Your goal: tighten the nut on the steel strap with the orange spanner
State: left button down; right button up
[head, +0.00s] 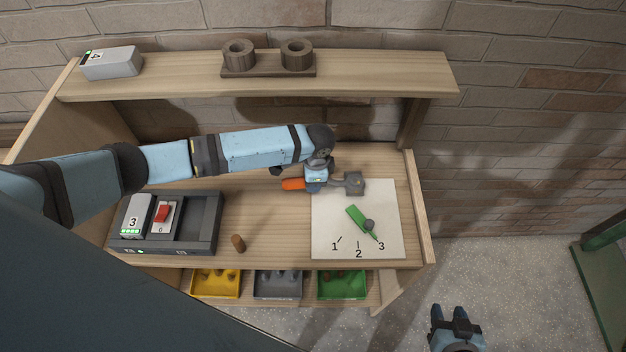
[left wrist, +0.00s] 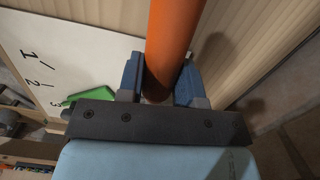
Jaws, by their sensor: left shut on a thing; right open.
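My left gripper (head: 316,182) is shut on the orange spanner, above the back left edge of the white board. The spanner's orange handle (head: 293,184) sticks out to the left of the fingers; in the left wrist view the handle (left wrist: 172,45) stands between both fingers. To the right, its grey shank (head: 336,181) reaches a squarish grey metal piece (head: 354,183) over the board. I cannot tell spanner head, nut and steel strap apart there, nor whether the head is around the nut. My right gripper (head: 455,322) is open and empty, off the bench at the lower right.
The white board (head: 330,222) carries marks 1, 2, 3 and a green pointer (head: 356,216) angled towards 3. A brown peg (head: 238,243) stands left of it. A grey switch box (head: 210,222) sits further left. Yellow, grey and green bins (head: 342,296) are below the front edge. A shelf (head: 380,75) runs behind.

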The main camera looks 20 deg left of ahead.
pick_arm(q)
jog(key=shift+s+d, duration=0.1)
jog(key=shift+s+d+n, duration=0.1)
jog(key=shift+s+n, duration=0.1)
jog(key=shift+n, duration=0.1)
jog(key=shift+r, duration=0.15)
jog(key=shift+r, duration=4.1)
jog(key=shift+s, duration=0.1)
